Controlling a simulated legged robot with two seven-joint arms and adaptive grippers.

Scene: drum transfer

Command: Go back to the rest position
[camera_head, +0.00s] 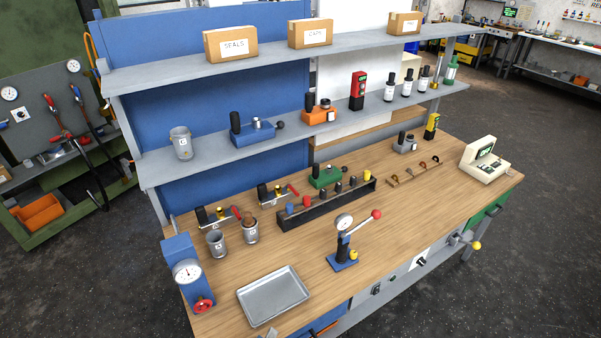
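Neither of my grippers shows in the head view. The wooden workbench (398,213) fills the middle of the view. On it stand a blue press with a round gauge (187,272) at the left front, an empty metal tray (273,296) at the front, and a blue-based lever tool with a gauge (343,250) right of the tray. Two grey cups (216,243) (250,231) stand behind the press; the right one holds something brown. A small grey piece at the bottom edge is cut off, and I cannot tell what it is.
A black rack (326,207) with several tools lies mid-bench. A cream device with a screen (483,160) stands at the right end. Two grey shelves (215,151) (170,74) overhang the back, with boxes and bottles. The bench front right of the lever tool is clear.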

